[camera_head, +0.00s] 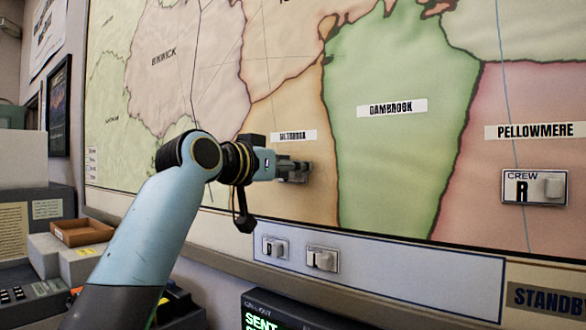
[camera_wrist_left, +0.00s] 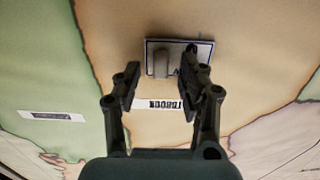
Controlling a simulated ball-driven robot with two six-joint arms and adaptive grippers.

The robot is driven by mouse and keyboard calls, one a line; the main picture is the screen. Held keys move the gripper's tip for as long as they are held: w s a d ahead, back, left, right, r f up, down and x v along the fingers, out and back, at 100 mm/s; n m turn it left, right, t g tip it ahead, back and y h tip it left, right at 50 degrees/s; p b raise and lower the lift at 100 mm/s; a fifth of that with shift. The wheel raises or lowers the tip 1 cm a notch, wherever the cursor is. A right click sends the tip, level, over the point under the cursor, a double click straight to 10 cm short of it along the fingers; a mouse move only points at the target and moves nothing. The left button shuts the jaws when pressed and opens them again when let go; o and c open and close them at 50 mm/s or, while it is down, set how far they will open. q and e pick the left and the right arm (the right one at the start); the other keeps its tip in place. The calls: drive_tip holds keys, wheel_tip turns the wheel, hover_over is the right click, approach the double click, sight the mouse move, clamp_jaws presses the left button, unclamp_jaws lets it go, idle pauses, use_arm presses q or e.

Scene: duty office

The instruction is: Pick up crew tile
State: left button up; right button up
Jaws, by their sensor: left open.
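A crew tile (camera_wrist_left: 203,49), a pale plate with a dark border and a raised grey knob (camera_wrist_left: 160,63), is on the orange map region. The plate's right part is partly covered by a finger. My left gripper (camera_wrist_left: 159,82) is open, its fingertips to either side of the knob's line and just short of it; I cannot tell if they touch the plate. In the head view the left gripper (camera_head: 297,166) is at the board and mostly hides this tile. Another tile marked CREW R (camera_head: 520,190) is on the pink Pellowmere region. My right gripper is not in view.
Two more tiles (camera_head: 275,247) (camera_head: 322,260) sit on the pale strip (camera_head: 420,285) under the map, beside a STANDBY label (camera_head: 545,300). A screen (camera_head: 265,318) stands below. A brown tray (camera_head: 82,232) is at the left. The green Dambrook region (camera_head: 390,170) is clear.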

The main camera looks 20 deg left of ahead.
sight(300, 130)
use_arm(q)
drive_tip(key=shift+c, duration=1.2)
clamp_jaws()
drive_tip(key=r+b, duration=0.1)
drive_tip(key=r, duration=0.1)
drive_tip(key=r+b, duration=0.1)
drive_tip(key=r, duration=0.1)
drive_tip(key=r+b, duration=0.1)
drive_tip(key=r, duration=0.2)
drive_tip(key=shift+s+a, duration=0.1)
drive_tip(key=shift+s, duration=0.15)
drive_tip(key=f+b+v, duration=0.1)
drive_tip(key=b+v, duration=0.5)
drive_tip(key=v, duration=1.3)
drive_tip(key=shift+s+b, duration=0.3)
drive_tip(key=shift+b, duration=0.05)
